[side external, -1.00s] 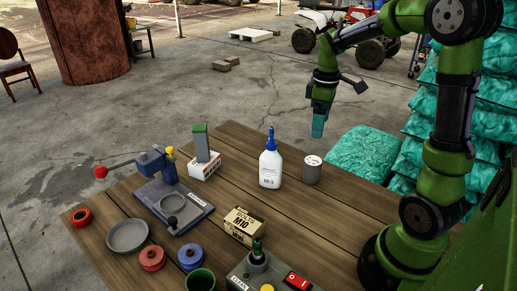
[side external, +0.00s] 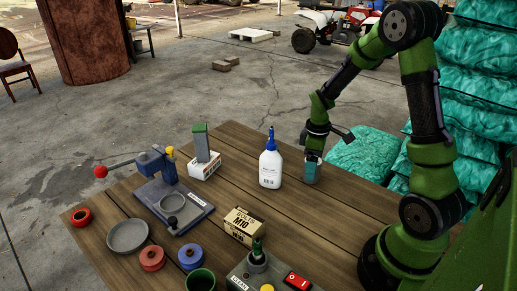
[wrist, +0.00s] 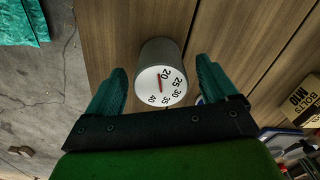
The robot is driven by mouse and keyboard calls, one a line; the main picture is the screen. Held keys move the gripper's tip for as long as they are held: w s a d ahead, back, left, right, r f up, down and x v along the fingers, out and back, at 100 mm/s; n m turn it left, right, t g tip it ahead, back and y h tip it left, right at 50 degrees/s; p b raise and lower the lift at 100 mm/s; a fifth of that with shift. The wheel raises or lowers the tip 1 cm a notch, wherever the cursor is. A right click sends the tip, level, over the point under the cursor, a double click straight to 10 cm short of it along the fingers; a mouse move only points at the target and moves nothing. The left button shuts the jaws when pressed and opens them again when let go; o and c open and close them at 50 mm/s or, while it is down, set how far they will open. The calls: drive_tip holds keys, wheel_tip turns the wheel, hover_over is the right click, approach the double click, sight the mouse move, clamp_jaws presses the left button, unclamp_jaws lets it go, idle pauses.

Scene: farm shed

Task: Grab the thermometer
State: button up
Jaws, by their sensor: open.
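The thermometer (wrist: 160,84) is a short grey cylinder with a white dial on top, showing numbers and a red needle. It stands upright on the wooden table, and in the wrist view it lies between my two teal fingers with a gap on each side. My gripper (wrist: 160,88) is open and points down over it. In the side view my gripper (side external: 311,172) is low at the table's far right part, and its fingers hide most of the thermometer.
A white bottle with a blue nozzle (side external: 270,168) stands just left of my gripper. A bolts box (side external: 243,224), a control box with a red switch (side external: 297,281) and a blue lever press (side external: 160,170) are nearer or further left. Teal sacks (side external: 365,155) lie beyond the table.

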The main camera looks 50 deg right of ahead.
drive_tip(key=shift+f, duration=1.4)
drive_tip(key=c, duration=1.2)
drive_tip(key=shift+r, duration=0.1)
